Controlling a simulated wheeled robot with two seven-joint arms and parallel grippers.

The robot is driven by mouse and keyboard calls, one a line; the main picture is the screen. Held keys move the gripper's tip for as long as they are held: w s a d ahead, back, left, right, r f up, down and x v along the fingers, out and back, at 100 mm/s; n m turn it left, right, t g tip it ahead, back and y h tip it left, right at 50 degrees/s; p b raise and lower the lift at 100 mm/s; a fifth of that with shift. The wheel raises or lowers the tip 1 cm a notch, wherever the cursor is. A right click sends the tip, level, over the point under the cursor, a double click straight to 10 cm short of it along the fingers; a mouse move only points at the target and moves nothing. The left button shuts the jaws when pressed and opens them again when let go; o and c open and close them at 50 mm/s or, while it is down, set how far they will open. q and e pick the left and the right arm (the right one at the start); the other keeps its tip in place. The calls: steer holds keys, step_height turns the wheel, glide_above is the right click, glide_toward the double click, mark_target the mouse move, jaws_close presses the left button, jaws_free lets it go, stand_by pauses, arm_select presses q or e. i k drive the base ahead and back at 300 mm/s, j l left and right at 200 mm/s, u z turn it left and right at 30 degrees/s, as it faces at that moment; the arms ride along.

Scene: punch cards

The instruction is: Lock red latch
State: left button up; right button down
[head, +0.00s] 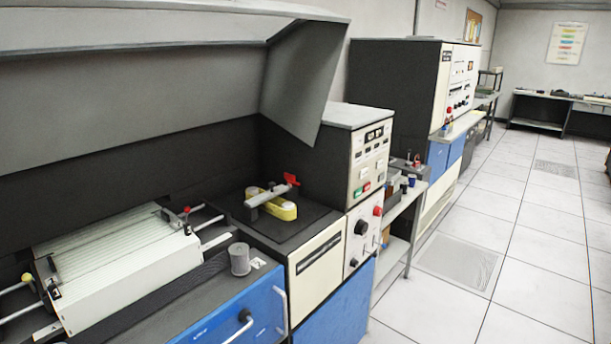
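A red latch-like handle (291,179) sits at the upper end of a grey bar (265,195) on the black top of the machine in the middle. The bar lies across a yellow, rounded piece (281,210). A smaller red knob (187,210) stands on a short lever at the right end of the white ribbed card tray (115,255). I cannot tell from this view whether either one is locked. Neither of my grippers is in view.
A large grey hood (140,85) overhangs the card tray and the dark recess behind it. A grey cylinder (240,259) stands on the front ledge. A cream control panel (369,158) rises right of the black top. The tiled floor (510,235) at the right is clear.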

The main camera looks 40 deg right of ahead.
mark_target(290, 178)
steer(key=z, duration=1.05)
steer(key=i+l, duration=0.2)
steer(key=l, duration=0.15)
steer(key=i+l+u, duration=0.1)
steer(key=i+l, duration=0.15)
steer(key=i+l+u, duration=0.1)
steer(key=l, duration=0.35)
steer(key=i+l, duration=0.3)
steer(key=i+l+u, duration=0.1)
steer(key=l, duration=0.4)
steer(key=i+l, duration=0.3)
steer(key=i+l+u, duration=0.1)
steer(key=l, duration=0.4)
steer(key=i+l+u, duration=0.1)
steer(key=i+l, duration=0.15)
steer(key=l, duration=0.15)
